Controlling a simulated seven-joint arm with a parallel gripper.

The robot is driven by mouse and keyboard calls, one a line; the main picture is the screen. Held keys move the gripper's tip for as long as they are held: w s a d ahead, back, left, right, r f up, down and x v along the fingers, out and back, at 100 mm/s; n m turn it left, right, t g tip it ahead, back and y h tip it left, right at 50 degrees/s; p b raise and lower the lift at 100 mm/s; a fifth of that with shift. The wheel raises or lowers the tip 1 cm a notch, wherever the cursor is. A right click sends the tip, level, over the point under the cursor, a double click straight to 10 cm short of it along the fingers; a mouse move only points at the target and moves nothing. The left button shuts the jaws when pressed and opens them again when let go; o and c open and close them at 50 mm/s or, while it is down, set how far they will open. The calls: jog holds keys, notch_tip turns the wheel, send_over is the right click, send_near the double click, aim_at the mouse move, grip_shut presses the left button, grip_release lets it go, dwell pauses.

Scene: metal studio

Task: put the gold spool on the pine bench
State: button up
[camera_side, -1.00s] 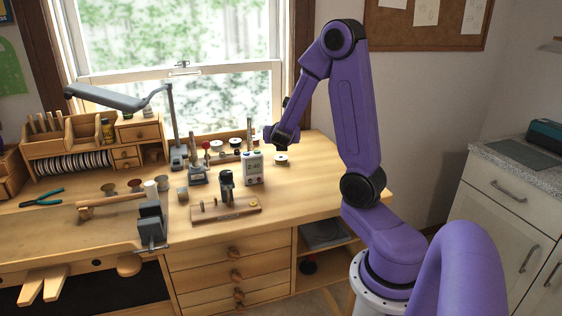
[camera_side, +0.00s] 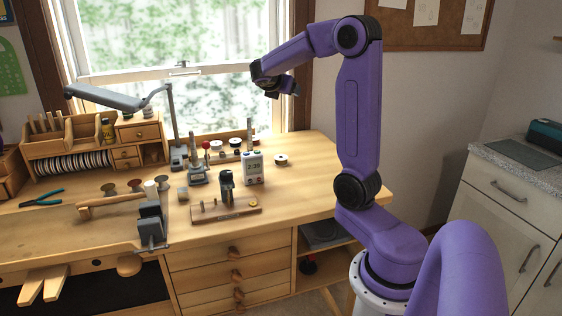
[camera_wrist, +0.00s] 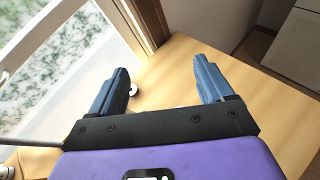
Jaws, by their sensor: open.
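A small gold spool (camera_side: 253,203) appears to sit at the right end of a low wooden peg rack (camera_side: 225,213) at the front of the bench. The pine bench (camera_side: 320,180) is a light wooden worktop under the window. My gripper (camera_side: 282,90) is raised well above the back of the bench, in front of the window, far from the gold spool. In the wrist view its two blue fingers (camera_wrist: 163,88) are wide apart with nothing held between them. The gold spool is not seen in the wrist view.
The bench's right part is clear.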

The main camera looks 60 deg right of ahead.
jog(key=w+a+f+m+g+y, duration=0.25)
jog(key=w+m+g+y, duration=0.25)
jog(key=w+m+y, duration=0.35)
jog(key=y, duration=0.1)
send_near(281, 160)
jog(key=shift+m, duration=0.25)
jog(key=d+f, duration=0.2)
jog(key=f, duration=0.1)
jog(key=shift+d+f, duration=0.2)
jog(key=shift+d, duration=0.2)
jog(key=shift+x, duration=2.55)
jog(key=shift+d, duration=0.1)
jog(key=c, duration=1.2)
jog(key=shift+w+r, duration=0.1)
jog(key=shift+r, duration=0.05)
